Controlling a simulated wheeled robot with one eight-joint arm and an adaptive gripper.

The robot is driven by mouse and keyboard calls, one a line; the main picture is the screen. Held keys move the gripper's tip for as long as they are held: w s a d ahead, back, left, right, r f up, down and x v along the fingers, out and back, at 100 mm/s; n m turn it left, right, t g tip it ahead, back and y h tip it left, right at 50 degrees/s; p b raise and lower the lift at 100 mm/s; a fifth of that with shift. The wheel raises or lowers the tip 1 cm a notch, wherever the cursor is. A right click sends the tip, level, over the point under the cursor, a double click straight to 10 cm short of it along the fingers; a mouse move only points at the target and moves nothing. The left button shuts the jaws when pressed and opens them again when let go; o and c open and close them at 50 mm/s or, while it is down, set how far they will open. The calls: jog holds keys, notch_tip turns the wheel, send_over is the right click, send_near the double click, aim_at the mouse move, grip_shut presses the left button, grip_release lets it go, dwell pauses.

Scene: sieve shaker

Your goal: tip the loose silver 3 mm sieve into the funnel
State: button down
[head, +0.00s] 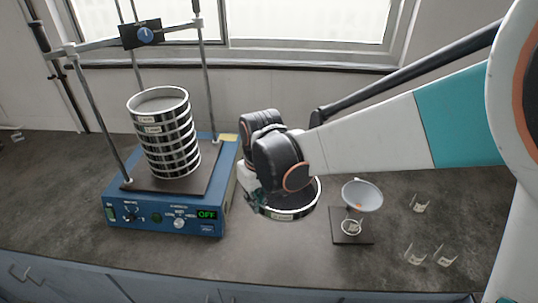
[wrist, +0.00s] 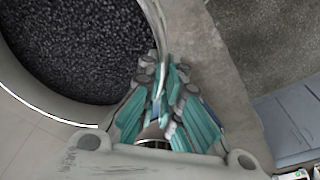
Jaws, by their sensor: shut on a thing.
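The loose silver sieve (head: 290,214) is in the head view, below my arm's wrist and left of the funnel. It also shows in the wrist view (wrist: 40,106), full of dark granules and looking about level. My gripper (wrist: 165,92) is shut on the sieve's rim. In the head view my gripper (head: 251,190) is mostly hidden behind my wrist. The pale funnel (head: 364,200) stands on a small stand to the right, apart from the sieve. I cannot read the sieve's label.
A blue shaker (head: 165,215) with its display reading OFF stands at left, bearing a stack of several sieves (head: 168,140) between metal rods. Small clear pieces (head: 420,207) lie right of the funnel. The counter (head: 300,262) in front is clear.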

jog(key=shift+w+d+p, duration=0.45)
jog(key=shift+w+d, duration=1.3)
jog(key=shift+d, duration=7.3)
jog(key=shift+w+d+p, duration=0.4)
jog(key=shift+w+d, duration=1.35)
jog(key=shift+d, duration=7.3)
jog(key=a+f+h+b, duration=0.1)
jog(key=f+h+b, duration=0.1)
jog(key=h+b, duration=0.4)
jog(key=f+n+h+b, duration=0.1)
jog(key=f+h+b, duration=0.1)
jog(key=h+b, duration=0.5)
jog(key=a+f+h+b, duration=0.1)
jog(key=f+h+b, duration=0.1)
jog(key=h+b, duration=0.4)
jog(key=shift+w+a+n+h+b, duration=0.1)
jog(key=shift+a+n+h+b, duration=0.2)
jog(key=shift+b, duration=0.75)
jog(key=shift+a+r+h, duration=0.1)
jog(key=shift+a+h, duration=0.05)
jog(key=shift+h, duration=0.45)
jog(key=shift+a+r+h, duration=0.1)
jog(key=shift+a+h, duration=0.05)
jog(key=shift+h, duration=0.45)
